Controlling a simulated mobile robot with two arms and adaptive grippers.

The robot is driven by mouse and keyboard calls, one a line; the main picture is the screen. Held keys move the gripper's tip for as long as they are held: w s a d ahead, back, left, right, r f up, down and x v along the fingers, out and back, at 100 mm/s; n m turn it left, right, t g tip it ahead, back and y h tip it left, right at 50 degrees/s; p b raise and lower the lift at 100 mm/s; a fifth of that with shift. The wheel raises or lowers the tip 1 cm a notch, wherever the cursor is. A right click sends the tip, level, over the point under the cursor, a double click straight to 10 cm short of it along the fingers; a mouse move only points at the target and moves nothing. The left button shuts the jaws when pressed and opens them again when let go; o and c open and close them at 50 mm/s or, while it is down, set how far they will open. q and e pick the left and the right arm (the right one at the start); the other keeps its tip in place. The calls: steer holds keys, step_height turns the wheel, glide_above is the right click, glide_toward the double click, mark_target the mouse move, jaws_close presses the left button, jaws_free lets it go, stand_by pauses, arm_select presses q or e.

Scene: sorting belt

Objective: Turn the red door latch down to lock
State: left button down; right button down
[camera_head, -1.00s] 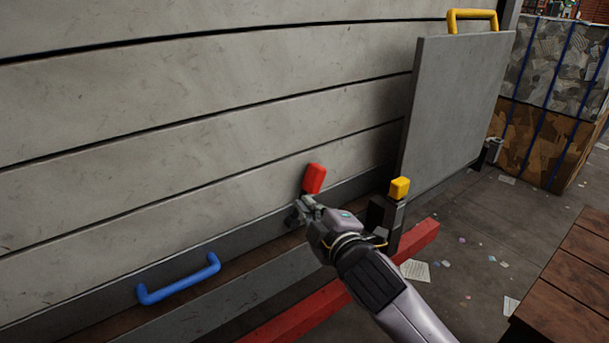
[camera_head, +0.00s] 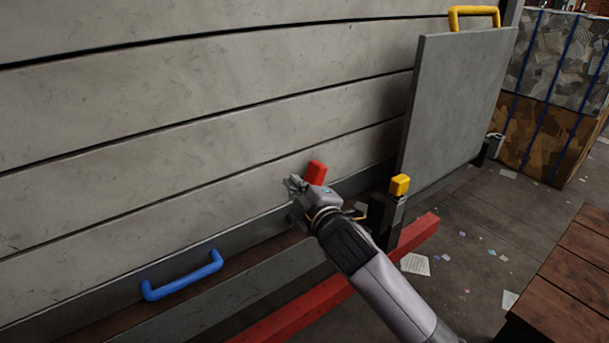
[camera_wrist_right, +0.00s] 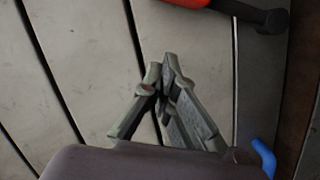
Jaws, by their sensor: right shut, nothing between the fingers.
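The red latch (camera_head: 316,172) is on the lower part of the grey slatted door (camera_head: 200,120), tilted, with its red end up. In the right wrist view the red latch (camera_wrist_right: 196,3) shows at the top edge, with a dark arm (camera_wrist_right: 250,14) running right from it. My right gripper (camera_head: 296,184) is just left of the red end in the head view, its fingertips close to the slats. In the wrist view its fingers (camera_wrist_right: 167,75) meet at the tips with nothing between them. My wrist hides the latch's lower part in the head view. My left gripper is not in view.
A blue handle (camera_head: 182,278) is at the door's lower left. A grey panel (camera_head: 455,105) with a yellow handle (camera_head: 473,12) stands to the right. A yellow-capped post (camera_head: 399,186) and a red beam (camera_head: 415,233) are beside my right arm. A wooden surface (camera_head: 570,285) is at lower right.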

steer(key=x, duration=0.2)
steer(key=shift+w+a+r, duration=0.1)
steer(key=shift+w+a, duration=0.05)
steer(key=shift+w, duration=0.2)
steer(key=shift+w+d+f+p, duration=0.35)
steer(key=shift+w+d+p, duration=0.15)
steer(key=shift+w+d+f+p, duration=0.35)
steer(key=shift+w+d+p, duration=0.1)
steer(key=shift+w+d, duration=0.1)
steer(key=shift+w+d+f, duration=0.15)
steer(key=shift+d+f, duration=0.05)
steer(key=shift+d, duration=0.25)
steer(key=shift+a, duration=0.1)
steer(key=shift+w, duration=0.1)
